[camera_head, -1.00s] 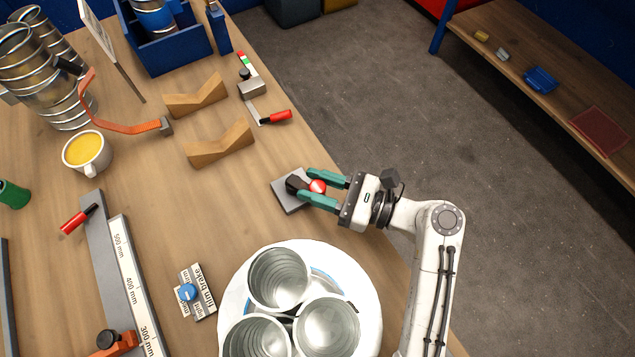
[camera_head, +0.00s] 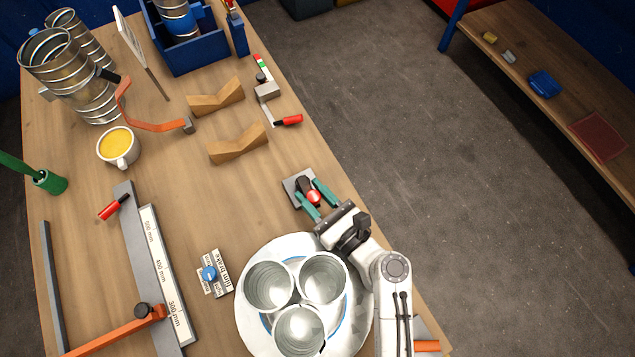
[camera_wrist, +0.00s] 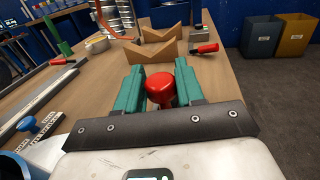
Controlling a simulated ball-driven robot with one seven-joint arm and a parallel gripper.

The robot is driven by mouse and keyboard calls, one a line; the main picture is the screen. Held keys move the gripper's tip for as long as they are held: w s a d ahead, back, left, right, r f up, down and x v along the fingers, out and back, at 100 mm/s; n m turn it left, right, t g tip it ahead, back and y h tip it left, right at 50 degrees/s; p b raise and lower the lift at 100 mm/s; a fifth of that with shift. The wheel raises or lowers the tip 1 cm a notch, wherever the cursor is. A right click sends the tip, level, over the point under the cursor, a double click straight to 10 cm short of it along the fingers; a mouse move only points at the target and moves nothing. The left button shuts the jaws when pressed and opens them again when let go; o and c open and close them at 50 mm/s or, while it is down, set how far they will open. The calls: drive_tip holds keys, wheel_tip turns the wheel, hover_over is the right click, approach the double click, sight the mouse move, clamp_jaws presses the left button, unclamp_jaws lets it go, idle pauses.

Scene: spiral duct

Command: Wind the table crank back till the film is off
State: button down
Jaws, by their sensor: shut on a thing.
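The table crank has a grey base plate (camera_head: 292,189), a black arm and a red knob (camera_head: 313,197). My gripper (camera_head: 307,188) has its green fingers on either side of the red knob and is shut on it; in the wrist view the knob (camera_wrist: 159,88) sits between the fingers. The white round turntable (camera_head: 361,325) lies in front of the crank and carries three open metal duct pieces (camera_head: 268,287) standing close together. Clear film cannot be made out surely on them. The film brake with its blue knob (camera_head: 209,273) lies left of the turntable.
A yellow-filled mug (camera_head: 118,147), a long ruler (camera_head: 165,270) and spiral ducts (camera_head: 65,65) are at left. Floor lies beyond the right table edge.

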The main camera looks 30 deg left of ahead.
drive_tip(key=shift+s+a+m+t+h, duration=0.15)
drive_tip(key=shift+s+m+t+h, duration=0.2)
drive_tip(key=shift+t, duration=0.25)
drive_tip(key=shift+w, duration=0.1)
drive_tip(key=c, duration=0.8)
unclamp_jaws()
drive_tip(key=v, duration=1)
drive_tip(key=shift+d+f+b, duration=0.1)
drive_tip(key=shift+d+b, duration=0.2)
drive_tip(key=shift+d, duration=0.05)
